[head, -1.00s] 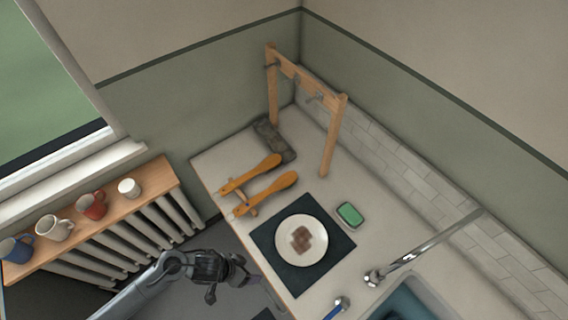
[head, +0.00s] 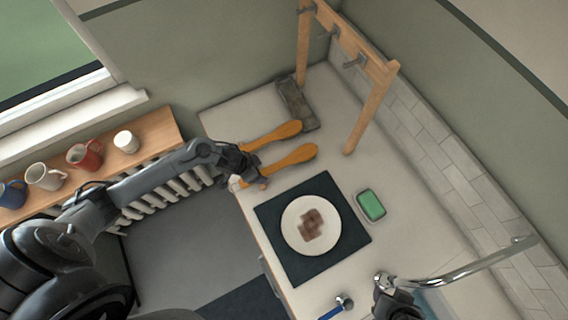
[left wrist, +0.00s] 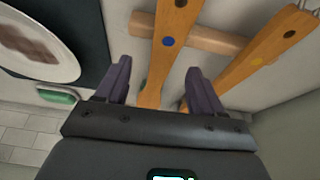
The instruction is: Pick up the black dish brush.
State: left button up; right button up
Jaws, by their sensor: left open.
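Two long wooden utensils, the far one (head: 285,132) and the near one (head: 300,155), lie side by side on the counter across a wooden rest bar (left wrist: 215,38). In the left wrist view one handle (left wrist: 166,62) carries a blue dot and a dark dot. The other handle (left wrist: 262,52) carries a black dot and a yellowish dot. No black bristles show, so I cannot tell which one is the black dish brush. My left gripper (head: 243,167) is open above their left ends, with the blue-dotted handle between its fingers in the wrist picture. A dark part, apparently my right gripper (head: 398,303), shows at the bottom edge.
A plate (head: 298,238) with brown food sits on a dark mat (head: 275,262). A green sponge in a dish (head: 370,205), a faucet (head: 470,268) and a blue-handled tool (head: 337,308) are nearby.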

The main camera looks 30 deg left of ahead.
aim_at(263, 172)
pick_arm(q)
jog(key=shift+a+b+x, duration=0.1)
jog(key=shift+b+x, duration=0.2)
jog(key=shift+x, duration=1.25)
jog(key=shift+a+b+x, duration=0.15)
jog(key=shift+b+x, duration=0.15)
jog(key=shift+x, duration=1.3)
jog(key=shift+w, duration=0.1)
jog(key=c, duration=1.1)
jog(key=shift+c, duration=0.4)
jog(key=shift+r, duration=0.15)
